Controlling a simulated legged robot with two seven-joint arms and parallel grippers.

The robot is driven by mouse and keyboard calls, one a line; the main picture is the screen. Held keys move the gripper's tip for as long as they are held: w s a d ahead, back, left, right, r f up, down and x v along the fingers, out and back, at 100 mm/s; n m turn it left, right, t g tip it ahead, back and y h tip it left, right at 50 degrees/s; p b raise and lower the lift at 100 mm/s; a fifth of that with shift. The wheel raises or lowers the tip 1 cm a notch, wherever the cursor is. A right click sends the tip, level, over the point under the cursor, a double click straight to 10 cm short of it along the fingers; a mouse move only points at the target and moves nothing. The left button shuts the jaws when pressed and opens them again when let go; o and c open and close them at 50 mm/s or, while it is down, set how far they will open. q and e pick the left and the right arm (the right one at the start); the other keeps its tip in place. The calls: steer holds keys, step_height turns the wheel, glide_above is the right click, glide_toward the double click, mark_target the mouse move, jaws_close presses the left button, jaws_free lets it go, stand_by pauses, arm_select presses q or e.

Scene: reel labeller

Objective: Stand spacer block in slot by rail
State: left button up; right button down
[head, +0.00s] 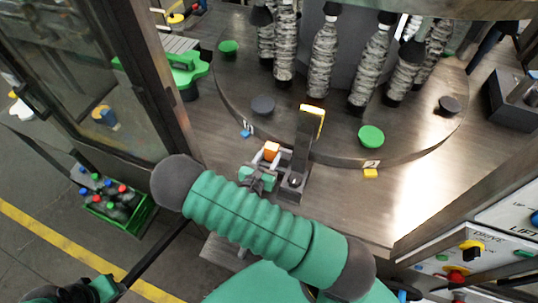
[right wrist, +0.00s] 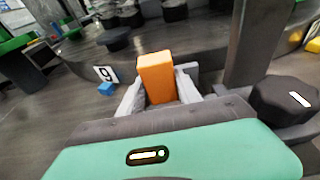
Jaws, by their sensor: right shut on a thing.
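The orange spacer block (head: 271,150) shows just beyond my right gripper (head: 263,163) in the head view. In the right wrist view the block (right wrist: 157,77) stands roughly upright between the two pale grey fingers of the right gripper (right wrist: 158,92), which is shut on it. A dark upright post with a yellow top (head: 311,122), which seems to be the rail, stands just right of the block. The slot cannot be made out; the gripper and block may hide it. At the lower left edge, a dark and green part seems to be my left gripper (head: 72,291), cut off and unclear.
A round turntable (head: 230,85) with several wrapped reels and green and dark discs lies behind the block. A black knob (right wrist: 285,98) is close right of the right gripper. A blue piece (head: 245,133) lies to the left. A control panel (head: 480,255) stands at the right.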

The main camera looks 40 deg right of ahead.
steer(key=shift+f, duration=0.25)
steer(key=c, duration=0.7)
jaws_free()
steer(key=shift+c, duration=0.2)
